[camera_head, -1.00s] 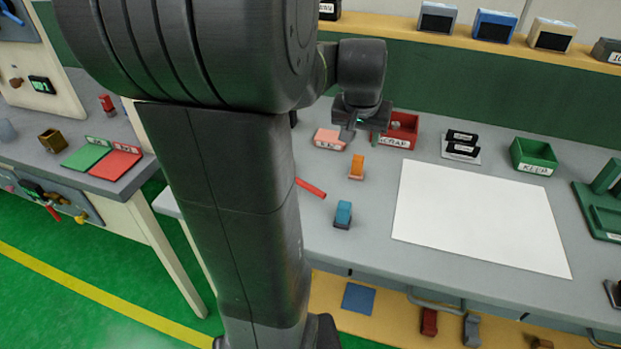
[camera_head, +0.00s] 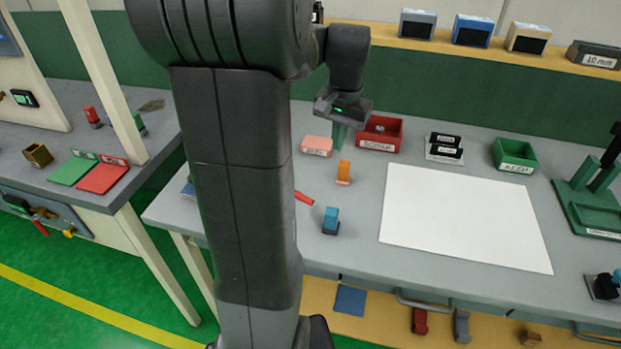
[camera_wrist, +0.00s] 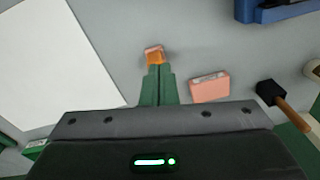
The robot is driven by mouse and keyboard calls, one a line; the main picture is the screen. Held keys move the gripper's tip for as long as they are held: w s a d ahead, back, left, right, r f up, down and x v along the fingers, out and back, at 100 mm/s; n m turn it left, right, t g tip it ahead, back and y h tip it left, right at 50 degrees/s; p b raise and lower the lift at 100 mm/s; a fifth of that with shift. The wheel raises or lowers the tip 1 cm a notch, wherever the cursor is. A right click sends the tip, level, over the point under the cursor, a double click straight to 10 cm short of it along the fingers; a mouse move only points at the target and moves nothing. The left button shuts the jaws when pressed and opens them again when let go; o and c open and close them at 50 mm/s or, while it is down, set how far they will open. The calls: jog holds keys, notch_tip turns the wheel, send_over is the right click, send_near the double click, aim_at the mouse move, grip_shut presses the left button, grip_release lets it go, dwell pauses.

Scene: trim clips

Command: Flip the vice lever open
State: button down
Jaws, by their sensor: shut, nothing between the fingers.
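A red bar (camera_head: 304,198), which looks like the vice lever, sticks out to the right from behind my arm. The vice body is mostly hidden there; a small blue part (camera_head: 188,189) shows left of my arm. In the wrist view a blue body (camera_wrist: 275,10), likely the vice, is cut off at the top right; no lever shows there. My gripper (camera_head: 339,138) is shut and empty above the back of the bench, pointing down. Its green fingers (camera_wrist: 158,76) overlap the view of an orange clip (camera_wrist: 155,57); I see no grip on it.
The orange clip (camera_head: 343,172) and a blue clip (camera_head: 331,220) stand near the bar. A hammer (camera_wrist: 285,105) lies right in the wrist view. A white sheet (camera_head: 465,217) covers the bench middle.

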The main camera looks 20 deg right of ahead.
jog(key=g, duration=0.1)
jog(key=a+r+m+g+y, duration=0.1)
jog(key=r+y+p, duration=0.1)
jog(key=shift+w+a+r+m+g, duration=0.2)
jog(key=shift+w+a+m+g, duration=0.05)
jog(key=shift+a+m+g, duration=0.15)
jog(key=x, duration=1)
jog(key=shift+s+a+r, duration=0.1)
jog(key=shift+a, duration=0.1)
jog(key=shift+s+a+f, duration=0.25)
jog(key=shift+s+a, duration=0.35)
jog(key=shift+a, duration=0.2)
jog(key=shift+s+a+f, duration=0.2)
jog(key=shift+s+a, duration=0.4)
jog(key=shift+a, duration=0.15)
